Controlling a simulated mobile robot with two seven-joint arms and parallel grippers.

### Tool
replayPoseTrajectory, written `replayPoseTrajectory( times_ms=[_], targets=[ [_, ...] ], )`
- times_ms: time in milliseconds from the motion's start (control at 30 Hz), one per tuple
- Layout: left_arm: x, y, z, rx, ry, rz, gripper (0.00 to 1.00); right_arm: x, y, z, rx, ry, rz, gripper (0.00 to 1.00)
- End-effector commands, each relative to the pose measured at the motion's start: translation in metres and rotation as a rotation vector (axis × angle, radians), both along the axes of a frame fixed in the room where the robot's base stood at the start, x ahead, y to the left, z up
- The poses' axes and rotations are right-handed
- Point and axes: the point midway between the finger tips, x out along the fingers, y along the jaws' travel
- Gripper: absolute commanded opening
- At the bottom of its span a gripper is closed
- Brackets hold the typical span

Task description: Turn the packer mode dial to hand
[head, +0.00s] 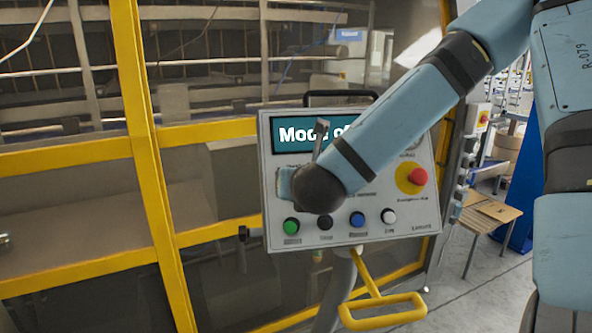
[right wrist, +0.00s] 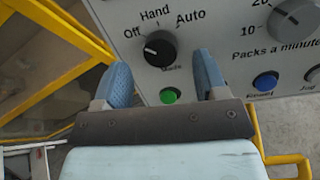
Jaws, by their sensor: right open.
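The packer mode dial (right wrist: 160,48) is a round black knob on the grey control panel (head: 420,220), with Off, Hand and Auto printed around it. Its white mark points left, toward Off. My right gripper (right wrist: 163,72) is open, its two blue fingers spread below and to either side of the dial; no contact shows. In the head view my right gripper (head: 303,160) is in front of the panel's left part, and my wrist hides the dial. My left gripper is in neither view.
A red emergency stop (head: 417,176) sits at the panel's right. A green button (head: 291,225), a blue button (head: 357,219) and others line the bottom. The screen (head: 295,135) is partly covered by my arm. Yellow guard frames (head: 140,110) stand left; a yellow handle (head: 385,312) juts out below.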

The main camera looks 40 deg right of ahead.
Motion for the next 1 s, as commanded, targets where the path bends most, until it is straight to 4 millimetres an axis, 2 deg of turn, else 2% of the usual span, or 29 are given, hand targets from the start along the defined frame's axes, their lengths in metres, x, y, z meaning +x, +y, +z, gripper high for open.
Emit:
replayPoseTrajectory(
  times_ms=[200, 533, 567, 700, 767, 1000],
  targets=[
    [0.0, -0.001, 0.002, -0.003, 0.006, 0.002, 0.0, 0.018, -0.012, -0.009, 0.0, 0.001, -0.001, 0.66],
    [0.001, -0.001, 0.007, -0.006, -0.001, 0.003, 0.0, 0.02, -0.013, -0.01, 0.001, 0.001, 0.0, 0.66],
    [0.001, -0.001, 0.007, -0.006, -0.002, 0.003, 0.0, 0.02, -0.013, -0.01, 0.001, 0.001, 0.0, 0.61],
    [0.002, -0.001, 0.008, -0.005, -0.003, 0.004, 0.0, 0.02, -0.013, -0.01, 0.001, 0.001, 0.0, 0.29],
    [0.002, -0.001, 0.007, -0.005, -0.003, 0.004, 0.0, 0.02, -0.013, -0.01, 0.001, 0.001, 0.0, 0.17],
    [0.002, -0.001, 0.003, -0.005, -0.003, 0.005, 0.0, 0.02, -0.013, -0.011, 0.011, -0.007, -0.006, 0.17]
  ],
)
